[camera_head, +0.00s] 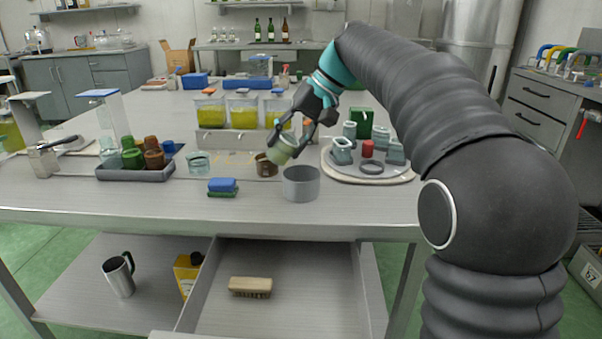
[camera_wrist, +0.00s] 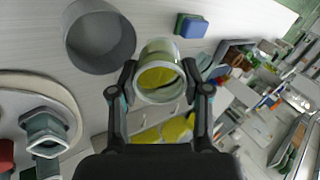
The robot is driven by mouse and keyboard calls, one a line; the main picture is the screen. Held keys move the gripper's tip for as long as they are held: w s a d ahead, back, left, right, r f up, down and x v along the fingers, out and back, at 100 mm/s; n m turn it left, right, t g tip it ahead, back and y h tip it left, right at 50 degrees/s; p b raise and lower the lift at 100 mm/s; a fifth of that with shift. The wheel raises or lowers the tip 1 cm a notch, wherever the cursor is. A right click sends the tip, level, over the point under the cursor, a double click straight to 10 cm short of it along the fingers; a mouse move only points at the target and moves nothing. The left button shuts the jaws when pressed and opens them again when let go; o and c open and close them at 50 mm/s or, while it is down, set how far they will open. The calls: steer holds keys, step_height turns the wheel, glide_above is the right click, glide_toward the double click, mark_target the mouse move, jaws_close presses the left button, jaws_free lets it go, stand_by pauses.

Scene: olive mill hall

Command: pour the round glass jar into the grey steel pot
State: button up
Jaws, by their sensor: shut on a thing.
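The round glass jar (camera_head: 284,146) is held in my gripper (camera_head: 292,138) above the table, tilted in the head view. The wrist view shows the jar (camera_wrist: 160,52) between both fingertips, with yellow content inside. My gripper (camera_wrist: 159,78) is shut on its sides. The grey steel pot (camera_head: 301,186) stands upright near the table's front edge, below and slightly right of the jar in the head view. In the wrist view the pot (camera_wrist: 88,55) lies left of the jar, its inside showing no content that I can make out. No stream is visible.
A brown jar (camera_head: 265,166) stands just left of the pot. A blue and green sponge (camera_head: 222,187) lies farther left. A round tray (camera_head: 372,178) with several glass jars and a red item is at right. Containers of yellow liquid (camera_head: 243,113) stand behind. An open drawer is below.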

steer(key=shift+d+r+y, duration=0.15)
steer(key=shift+d+y, duration=0.25)
steer(key=shift+d+r+y, duration=0.15)
steer(key=shift+d+y, duration=0.15)
steer(key=shift+y, duration=0.5)
stand_by(0.4)
steer(key=shift+d+f+y, duration=0.1)
steer(key=shift+f+y, duration=0.5)
steer(key=shift+y, duration=0.2)
stand_by(0.9)
steer(key=shift+d+r+y, duration=0.1)
steer(key=shift+r+y, duration=0.05)
steer(key=shift+y, duration=0.75)
stand_by(1.4)
steer(key=shift+d+f+y+b, duration=0.15)
steer(key=shift+f+y+b, duration=0.65)
steer(key=shift+b, duration=0.7)
stand_by(0.9)
